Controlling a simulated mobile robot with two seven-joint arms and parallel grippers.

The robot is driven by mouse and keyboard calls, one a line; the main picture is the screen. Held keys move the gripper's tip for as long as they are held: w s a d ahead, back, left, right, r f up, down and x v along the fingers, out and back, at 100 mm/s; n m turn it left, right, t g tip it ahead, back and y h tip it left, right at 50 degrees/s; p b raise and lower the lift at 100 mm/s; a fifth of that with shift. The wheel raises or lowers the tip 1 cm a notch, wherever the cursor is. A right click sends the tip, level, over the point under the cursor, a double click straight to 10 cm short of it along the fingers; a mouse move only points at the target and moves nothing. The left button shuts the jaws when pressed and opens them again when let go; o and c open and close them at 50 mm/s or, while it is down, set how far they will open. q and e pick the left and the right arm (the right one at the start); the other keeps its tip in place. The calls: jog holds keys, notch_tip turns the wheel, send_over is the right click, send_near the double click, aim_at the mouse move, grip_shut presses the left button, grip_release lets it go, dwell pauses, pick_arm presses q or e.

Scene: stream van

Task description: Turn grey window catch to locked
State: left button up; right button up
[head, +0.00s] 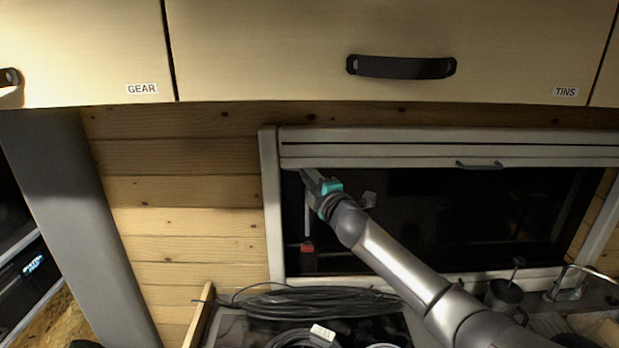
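The window (450,215) has a pale frame and dark glass, under the cabinets. My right gripper (310,177) is at the upper left corner of the window, below the blind. Its fingers are seen nearly edge-on, so I cannot tell whether they are open or shut. A thin grey upright bar (307,222) shows just below the fingers, with a red piece (307,247) at its lower end. A small grey shape (369,199) shows beside my wrist; I cannot tell whether it is a catch or a reflection. No grey catch can be made out clearly. My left gripper is not in view.
A blind (450,150) with a dark handle (479,165) covers the window's top. Cabinets labelled GEAR (142,89) and TINS (565,92) hang above. Coiled black cable (310,303) lies below. A dark mug (505,296) and a tap (575,275) stand at lower right.

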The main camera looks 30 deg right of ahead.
jog(key=o, duration=0.3)
dwell(0.4)
